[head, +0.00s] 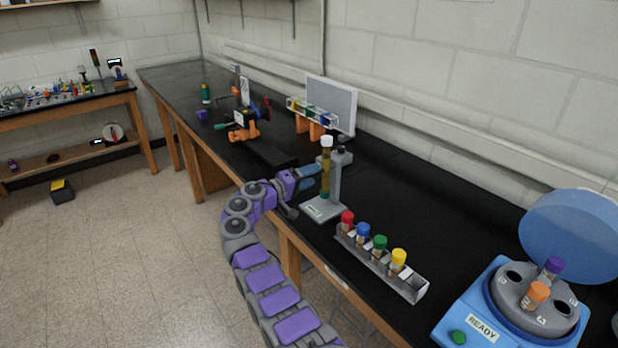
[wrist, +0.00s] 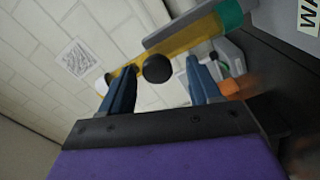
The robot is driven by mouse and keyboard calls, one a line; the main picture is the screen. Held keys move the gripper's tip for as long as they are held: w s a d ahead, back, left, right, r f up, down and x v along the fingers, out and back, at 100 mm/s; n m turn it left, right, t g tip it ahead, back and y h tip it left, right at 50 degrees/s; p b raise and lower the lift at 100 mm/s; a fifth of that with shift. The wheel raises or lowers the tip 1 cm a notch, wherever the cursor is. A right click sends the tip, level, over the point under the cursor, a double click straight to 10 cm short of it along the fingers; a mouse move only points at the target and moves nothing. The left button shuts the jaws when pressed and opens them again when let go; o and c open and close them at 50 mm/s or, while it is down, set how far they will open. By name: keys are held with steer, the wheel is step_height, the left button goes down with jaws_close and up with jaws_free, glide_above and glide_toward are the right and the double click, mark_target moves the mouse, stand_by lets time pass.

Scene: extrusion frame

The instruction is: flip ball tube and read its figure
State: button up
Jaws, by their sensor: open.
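The ball tube (head: 326,172) stands upright on a grey stand (head: 337,185), with a white cap on top, amber contents and a teal lower end. In the wrist view the tube (wrist: 190,38) runs diagonally across the fingertips, teal end at upper right, white end at left. A round black part (wrist: 157,68) shows at its middle; I cannot tell whether it is a knob or something else. My gripper (head: 312,172) is just left of the tube. In the wrist view my gripper (wrist: 160,64) has its blue fingers apart, one each side of the black part. No ball or figure is readable.
A rack (head: 380,262) with red, blue, green and yellow capped tubes lies right of the stand. A blue centrifuge (head: 485,310) marked READY stands at far right. Behind the stand are a tube holder (head: 312,112), a grey panel (head: 331,103) and an orange-black device (head: 243,128).

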steer(key=p+v, duration=0.3)
steer(key=v, duration=1.4)
steer(key=shift+w, duration=0.15)
